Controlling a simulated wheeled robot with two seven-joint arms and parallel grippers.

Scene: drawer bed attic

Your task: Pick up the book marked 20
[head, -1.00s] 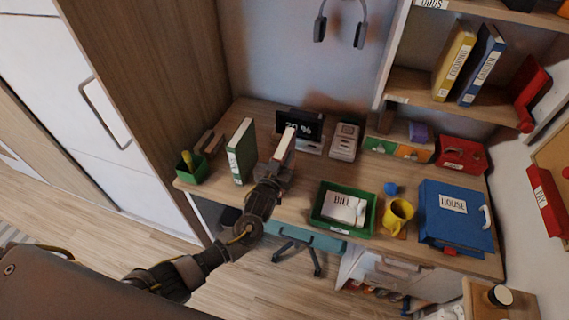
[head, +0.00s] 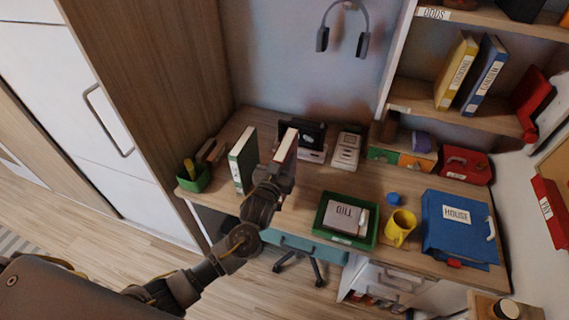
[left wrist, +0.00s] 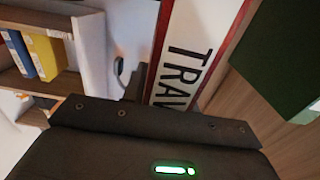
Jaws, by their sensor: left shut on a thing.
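My left gripper (head: 277,178) is shut on a red book with a pale face (head: 286,146), upright at the desk's left half. In the left wrist view the held book (left wrist: 190,52) has a white spine label reading "TRAV", its end hidden by my gripper. No "20" can be read on it. Whether its bottom touches the desk is hidden. A green book (head: 243,160) stands upright just left of the gripper. My right gripper is not in view.
A dark screen (head: 309,134) stands behind the held book. A green tray (head: 347,238) with a labelled item, a yellow mug (head: 400,228) and a blue "HOUSE" binder (head: 459,233) sit to the right. A small green box (head: 193,177) stands at the left edge.

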